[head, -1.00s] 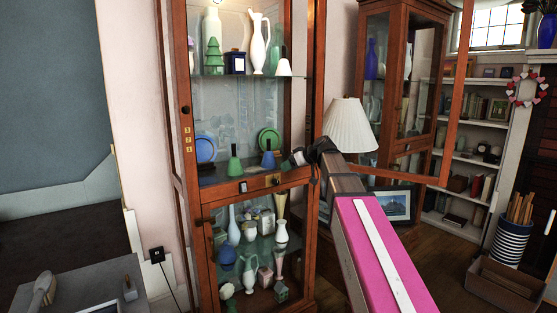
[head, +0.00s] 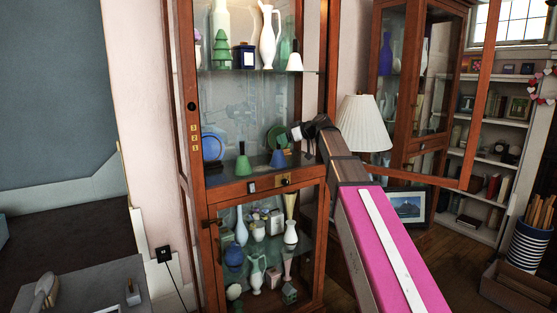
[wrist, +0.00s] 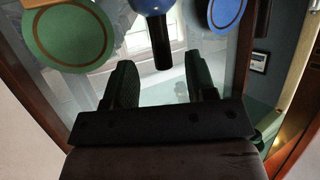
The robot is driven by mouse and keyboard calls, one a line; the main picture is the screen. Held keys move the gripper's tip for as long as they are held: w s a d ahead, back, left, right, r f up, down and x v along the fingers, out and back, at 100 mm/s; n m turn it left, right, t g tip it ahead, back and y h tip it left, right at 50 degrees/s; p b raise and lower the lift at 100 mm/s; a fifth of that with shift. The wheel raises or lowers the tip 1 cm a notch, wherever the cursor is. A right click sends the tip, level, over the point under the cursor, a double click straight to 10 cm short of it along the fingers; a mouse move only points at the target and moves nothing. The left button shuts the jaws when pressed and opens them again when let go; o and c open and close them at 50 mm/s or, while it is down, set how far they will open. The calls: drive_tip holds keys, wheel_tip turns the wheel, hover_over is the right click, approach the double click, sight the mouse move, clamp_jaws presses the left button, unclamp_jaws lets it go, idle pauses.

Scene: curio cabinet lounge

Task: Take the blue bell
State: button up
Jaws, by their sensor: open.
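The blue bell (head: 278,159) stands upright with a dark handle on the cabinet's middle shelf, right of a green bell (head: 242,167). My gripper (head: 296,133) is at the shelf, just up and right of the blue bell, in front of the green plate. In the wrist view, which looks upside down, the blue bell (wrist: 152,5) is at the top edge with its handle pointing down. The handle's end shows between the two spread fingers of my gripper (wrist: 160,66). The gripper is open and holds nothing. Whether the handle is level with the fingertips in depth I cannot tell.
A blue plate (head: 212,147) and a green plate (head: 277,135) stand behind the bells. A glass shelf above holds vases and a white bell (head: 295,62). The cabinet's right post (head: 330,80) is close to my arm. A lamp (head: 364,123) stands to the right.

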drive_tip(key=shift+x, duration=2.55)
drive_tip(key=shift+s+a+r, duration=0.1)
drive_tip(key=shift+a+r, duration=0.05)
clamp_jaws()
